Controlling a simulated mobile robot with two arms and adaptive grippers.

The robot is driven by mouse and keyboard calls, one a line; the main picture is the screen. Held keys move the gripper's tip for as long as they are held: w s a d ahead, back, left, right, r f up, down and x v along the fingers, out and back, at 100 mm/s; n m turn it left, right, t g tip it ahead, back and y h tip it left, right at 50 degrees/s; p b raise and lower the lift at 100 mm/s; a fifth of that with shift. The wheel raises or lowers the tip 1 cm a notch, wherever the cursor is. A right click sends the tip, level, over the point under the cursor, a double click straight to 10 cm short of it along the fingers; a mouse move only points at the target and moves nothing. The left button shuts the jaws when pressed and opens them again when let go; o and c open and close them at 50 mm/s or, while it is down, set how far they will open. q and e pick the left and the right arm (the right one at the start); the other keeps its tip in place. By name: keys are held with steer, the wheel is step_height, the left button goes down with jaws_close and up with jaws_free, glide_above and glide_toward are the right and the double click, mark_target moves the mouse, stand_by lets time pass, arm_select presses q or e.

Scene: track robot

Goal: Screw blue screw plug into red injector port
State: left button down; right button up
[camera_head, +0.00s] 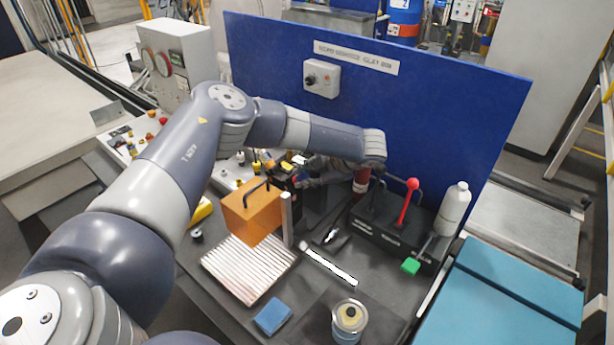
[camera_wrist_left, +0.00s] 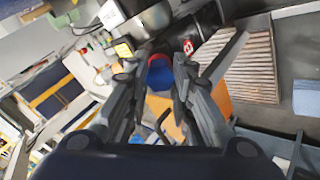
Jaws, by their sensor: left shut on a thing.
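My left arm comes in from the left and bends over the bench. My left gripper (camera_head: 299,179) points left beside the orange box, small and partly hidden in the head view. In the left wrist view its fingers (camera_wrist_left: 158,72) are closed around a round blue piece, the blue screw plug (camera_wrist_left: 160,78). A red edge, likely the red injector port (camera_wrist_left: 156,57), shows right at the plug's far end. I cannot tell whether they touch or how deep the plug sits. I cannot make out plug or port in the head view. My right gripper is not in view.
An orange box (camera_head: 252,214) with a black handle stands close to the gripper. A ribbed tray (camera_head: 248,268), a blue block (camera_head: 273,317) and a can (camera_head: 349,322) are nearer. A black fixture with a red-knobbed lever (camera_head: 407,201) and a white bottle (camera_head: 453,209) stand right. A blue panel (camera_head: 440,110) rises behind.

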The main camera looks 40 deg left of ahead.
arm_select(q)
steer(key=shift+s+d+f, duration=0.1)
steer(key=shift+f, duration=0.1)
steer(key=c, duration=1.6)
jaws_free()
steer(key=shift+o, duration=1.4)
steer(key=shift+w, duration=0.2)
steer(key=shift+r, duration=0.15)
steer(key=v, duration=1.1)
steer(key=shift+d+r, duration=0.2)
steer(key=shift+d, duration=0.05)
